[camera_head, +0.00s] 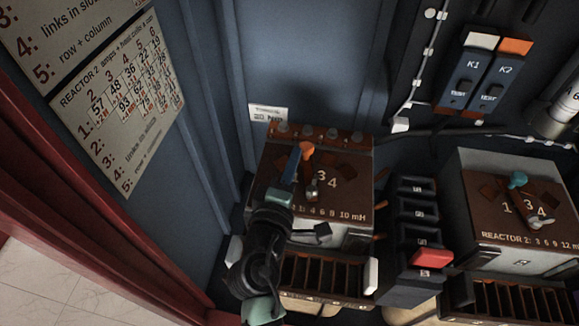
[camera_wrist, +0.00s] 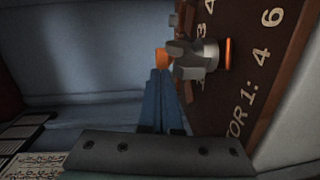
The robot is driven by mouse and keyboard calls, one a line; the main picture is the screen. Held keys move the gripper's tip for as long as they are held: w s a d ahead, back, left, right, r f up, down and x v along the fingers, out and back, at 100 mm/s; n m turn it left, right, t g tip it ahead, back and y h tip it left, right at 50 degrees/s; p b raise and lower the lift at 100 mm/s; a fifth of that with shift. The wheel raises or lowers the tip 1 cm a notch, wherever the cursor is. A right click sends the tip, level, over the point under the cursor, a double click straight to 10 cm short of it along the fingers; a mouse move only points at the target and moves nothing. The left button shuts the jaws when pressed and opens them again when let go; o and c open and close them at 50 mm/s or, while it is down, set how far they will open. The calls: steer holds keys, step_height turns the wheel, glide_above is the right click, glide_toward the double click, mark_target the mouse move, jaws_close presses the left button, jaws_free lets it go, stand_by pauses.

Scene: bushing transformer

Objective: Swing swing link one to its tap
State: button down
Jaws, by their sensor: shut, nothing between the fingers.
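Swing link one, with an orange cap (camera_head: 306,150) and a metal knob (camera_head: 312,188), is on the brown top plate of the reactor 1 box (camera_head: 345,165). Numbers 3 and 4 show beside it; other tap numbers are partly covered. My gripper (camera_head: 294,156), with blue fingers, is shut and empty just left of the orange cap. In the wrist view, the shut fingertips (camera_wrist: 160,72) are right by the orange cap (camera_wrist: 162,58), and the metal knob (camera_wrist: 198,60) is to their right. I cannot tell whether the fingers touch the cap.
Reactor 2's box (camera_head: 510,200) with a teal-capped link stands at right. Black modules (camera_head: 415,215), one with a red block (camera_head: 431,259), stand between the boxes. A slotted wooden rack (camera_head: 320,275) is in front. The blue cabinet wall (camera_head: 225,90) is close at left.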

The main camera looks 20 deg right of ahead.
mark_target(309, 167)
steer(key=m+h+b, duration=0.1)
steer(key=g+b, duration=0.1)
steer(key=d+m+g+h+b, duration=0.1)
steer(key=shift+w+d+f+m+h, duration=0.1)
steer(key=shift+w+f+m+h, duration=0.1)
steer(key=shift+f+m+h, duration=0.1)
steer(key=m+g+h+b, duration=0.1)
steer(key=g, duration=0.1)
steer(key=d+m+g+h, duration=0.1)
steer(key=m+g, duration=0.1)
steer(key=d+m+g+h+b, duration=0.1)
steer(key=g, duration=0.1)
steer(key=shift+s+d+r+b, duration=0.1)
steer(key=shift+s+r+b, duration=0.15)
steer(key=shift+b, duration=0.05)
steer(key=g, duration=0.1)
steer(key=m, duration=0.1)
steer(key=m+g, duration=0.1)
steer(key=shift+s+d+r+g+h, duration=0.1)
steer(key=shift+s+d+g+h, duration=0.2)
steer(key=shift+d, duration=0.1)
steer(key=shift+s+d+p, duration=0.45)
steer(key=shift+s+d, duration=0.05)
steer(key=shift+d, duration=0.1)
steer(key=shift+s+d, duration=0.1)
